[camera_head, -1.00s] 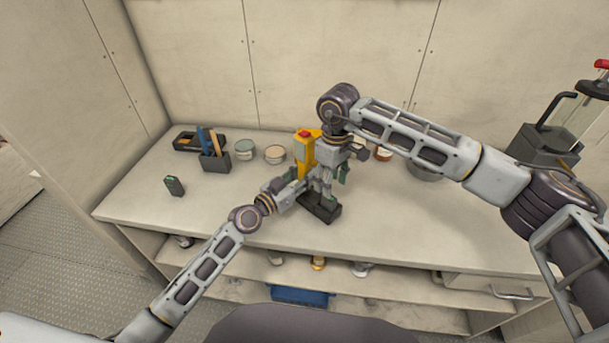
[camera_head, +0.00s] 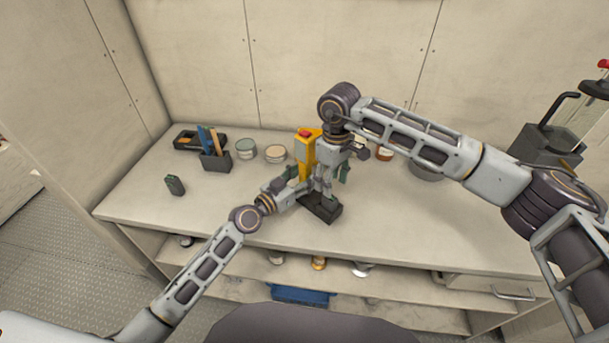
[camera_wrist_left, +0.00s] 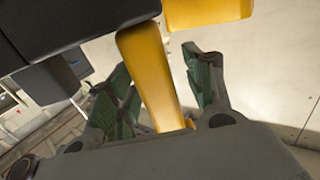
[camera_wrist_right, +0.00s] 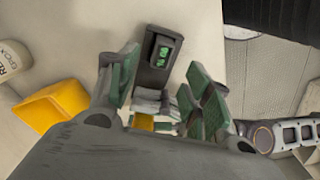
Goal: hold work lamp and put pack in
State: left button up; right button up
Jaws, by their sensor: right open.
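The yellow work lamp (camera_head: 304,152) with a red top stands upright on the bench, a black block (camera_head: 322,208) low at its front. My left gripper (camera_head: 297,189) has its fingers on either side of the lamp's yellow handle (camera_wrist_left: 150,75); it looks shut on it, though the contact is partly hidden. My right gripper (camera_head: 325,190) is open in front of the lamp, above the black block. In the right wrist view a dark block with a lit green display (camera_wrist_right: 160,52) lies beyond its fingertips. A small dark pack-like block (camera_head: 175,185) lies alone at the bench's left.
The front left of the bench (camera_head: 135,205) is mostly clear.

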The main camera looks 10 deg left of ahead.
pick_arm(q)
jog(key=shift+d+r, duration=0.1)
jog(key=shift+r, duration=0.05)
jog(key=shift+s, duration=0.2)
jog(key=v, duration=1.1)
jog(key=shift+s+a, duration=0.15)
jog(key=shift+a, duration=0.25)
dwell(0.7)
dwell(0.5)
jog(key=shift+s, duration=0.15)
